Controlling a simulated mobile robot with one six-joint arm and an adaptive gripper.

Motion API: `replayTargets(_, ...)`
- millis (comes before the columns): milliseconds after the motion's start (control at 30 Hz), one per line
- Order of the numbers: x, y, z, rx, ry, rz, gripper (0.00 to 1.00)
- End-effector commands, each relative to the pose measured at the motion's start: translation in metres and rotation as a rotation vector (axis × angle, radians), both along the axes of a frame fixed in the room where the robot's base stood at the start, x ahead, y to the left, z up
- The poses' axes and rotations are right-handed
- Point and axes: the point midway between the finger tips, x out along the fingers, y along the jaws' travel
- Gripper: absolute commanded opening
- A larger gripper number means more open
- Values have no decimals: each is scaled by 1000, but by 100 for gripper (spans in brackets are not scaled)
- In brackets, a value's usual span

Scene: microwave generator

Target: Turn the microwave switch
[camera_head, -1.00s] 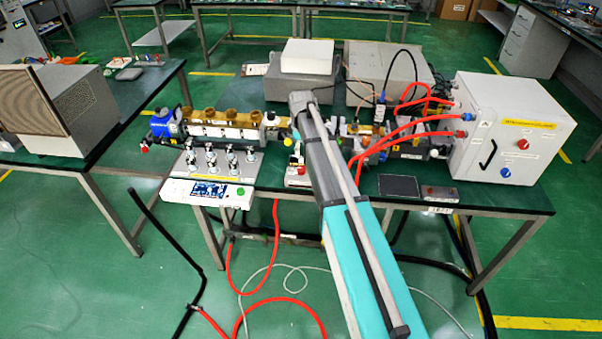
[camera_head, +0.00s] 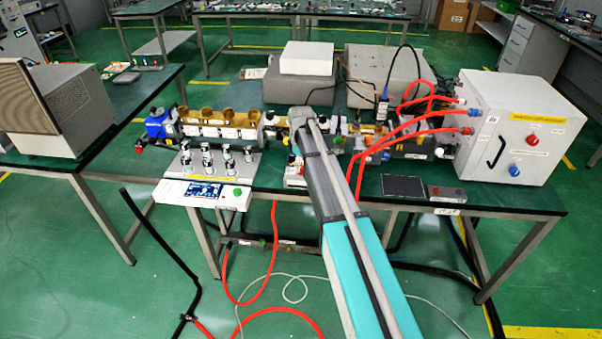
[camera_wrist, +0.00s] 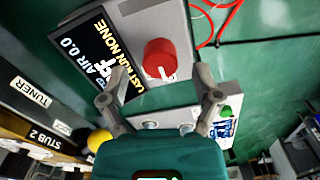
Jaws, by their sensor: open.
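A red round knob (camera_wrist: 159,58) with a white mark stands on a pale box (camera_wrist: 187,32) with a black display reading "AIR 0.0" and "LAST RUN NONE" in the wrist view. This looks like the microwave switch. My gripper (camera_wrist: 158,88) is open and empty. Its two fingers are spread left and right of the knob, a little short of it in the picture, with no visible contact. In the head view the small white box (camera_head: 295,177) shows just left of my arm, which partly covers it. My gripper is hidden behind my arm there.
A waveguide row (camera_head: 220,125) runs behind. A white cabinet (camera_head: 512,120) with red hoses is at the right. A yellow ball (camera_wrist: 98,140) shows near the left finger.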

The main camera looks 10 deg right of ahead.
Motion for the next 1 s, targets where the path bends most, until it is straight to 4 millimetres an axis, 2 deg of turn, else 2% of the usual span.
replayTargets(33, 0, 0, -8, 0, 0, 0, 81)
replayTargets(300, 0, 0, -20, 0, 0, 0, 81)
replayTargets(767, 0, 1, -22, 0, 0, 1, 81)
replayTargets(1000, 0, 1, -22, 0, 0, 1, 38)
